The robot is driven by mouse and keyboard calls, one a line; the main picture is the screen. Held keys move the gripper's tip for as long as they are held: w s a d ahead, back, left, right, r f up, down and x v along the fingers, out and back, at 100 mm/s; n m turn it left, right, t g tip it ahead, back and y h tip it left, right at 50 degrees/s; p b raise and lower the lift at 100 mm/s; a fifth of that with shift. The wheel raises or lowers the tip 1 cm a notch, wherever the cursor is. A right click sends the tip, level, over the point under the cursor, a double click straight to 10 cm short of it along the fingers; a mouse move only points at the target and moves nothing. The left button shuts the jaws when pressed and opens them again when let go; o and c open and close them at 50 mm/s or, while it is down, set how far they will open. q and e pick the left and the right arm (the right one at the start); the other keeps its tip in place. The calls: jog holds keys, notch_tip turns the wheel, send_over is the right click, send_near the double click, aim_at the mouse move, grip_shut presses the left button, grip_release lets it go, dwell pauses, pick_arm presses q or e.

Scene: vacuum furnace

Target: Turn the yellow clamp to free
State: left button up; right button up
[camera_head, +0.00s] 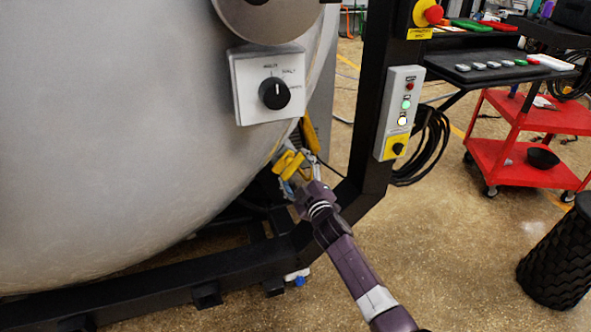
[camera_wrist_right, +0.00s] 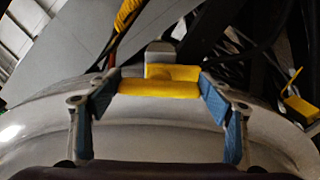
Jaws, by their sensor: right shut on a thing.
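The yellow clamp (camera_head: 287,162) is at the lower right edge of the big grey furnace vessel (camera_head: 120,150). My right gripper (camera_head: 297,173) reaches it from the lower right. In the right wrist view the yellow clamp (camera_wrist_right: 158,88) lies crosswise between the blue finger pads of my right gripper (camera_wrist_right: 160,95), which touch its two ends. Part of the clamp's mount shows behind it as a grey block. In the head view the fingers partly hide the clamp. My left gripper is not in view.
A black frame post (camera_head: 371,90) with a button panel (camera_head: 399,110) stands right of the clamp. A switch box (camera_head: 268,85) sits above on the vessel. A black lower beam (camera_head: 150,288) runs below. A red cart (camera_head: 520,150) stands at the right. Another yellow part (camera_wrist_right: 301,110) shows at the wrist view's right.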

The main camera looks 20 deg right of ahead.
jog(key=o, duration=1.2)
jog(key=shift+c, duration=0.2)
jog(key=s, duration=1.2)
jog(key=shift+d, duration=0.2)
jog(key=shift+f, duration=0.1)
